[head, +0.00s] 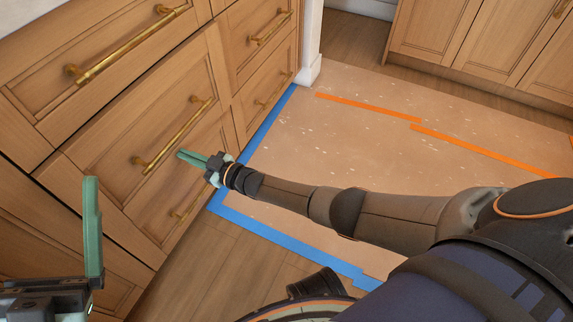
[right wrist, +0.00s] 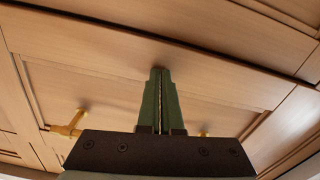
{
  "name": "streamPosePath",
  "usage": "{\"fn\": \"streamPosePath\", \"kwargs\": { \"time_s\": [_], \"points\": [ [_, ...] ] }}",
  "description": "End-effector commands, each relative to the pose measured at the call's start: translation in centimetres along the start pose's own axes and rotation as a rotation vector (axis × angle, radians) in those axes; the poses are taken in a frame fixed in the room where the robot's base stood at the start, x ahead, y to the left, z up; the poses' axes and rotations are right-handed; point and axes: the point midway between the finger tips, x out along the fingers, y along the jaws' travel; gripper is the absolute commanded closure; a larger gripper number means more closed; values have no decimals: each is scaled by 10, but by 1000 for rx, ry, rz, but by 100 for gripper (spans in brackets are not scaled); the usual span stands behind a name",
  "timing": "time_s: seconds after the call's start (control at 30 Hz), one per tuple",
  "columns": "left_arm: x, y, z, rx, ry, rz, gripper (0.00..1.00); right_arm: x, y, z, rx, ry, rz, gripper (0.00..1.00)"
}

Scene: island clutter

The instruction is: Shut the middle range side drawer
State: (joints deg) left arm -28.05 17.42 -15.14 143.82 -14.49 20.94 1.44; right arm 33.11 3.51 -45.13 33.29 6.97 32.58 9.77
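The middle drawer (head: 120,150) is a wooden panel with a brass bar handle (head: 172,136) in the head view. Its front looks about flush with the cabinet; I cannot tell if a small gap remains. My right gripper (head: 184,155) is shut and empty, fingers pointing at the drawer front just right of the handle. In the right wrist view its tips (right wrist: 160,72) lie over the drawer panel (right wrist: 110,88); contact is unclear. The handle's ends (right wrist: 66,126) show beside the gripper body, which hides its middle. My left gripper (head: 92,228) shows one upright finger, set wide, at lower left.
A drawer with a brass handle (head: 125,46) lies above, and a lower handle (head: 184,209) below. More drawers (head: 270,90) stand farther along. Brown floor covering (head: 350,140) edged with blue tape (head: 262,130) leaves free floor. Other cabinets (head: 480,40) stand at the back right.

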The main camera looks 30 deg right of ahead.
Motion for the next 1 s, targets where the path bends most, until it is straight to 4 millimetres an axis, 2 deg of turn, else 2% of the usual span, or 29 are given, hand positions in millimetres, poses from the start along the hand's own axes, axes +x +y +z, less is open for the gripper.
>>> {"fn": "streamPosePath", "kwargs": {
  "time_s": [0.8, 1.0],
  "points": [
    [0, 0, 0, 0, 0, 0, 0, 14, 0, -1, 0, -2, -1, 100],
    [5, -3, -5, 0, -3, 1, 0, 7, 0, -3, 0, -2, -1, 100]
  ]
}}
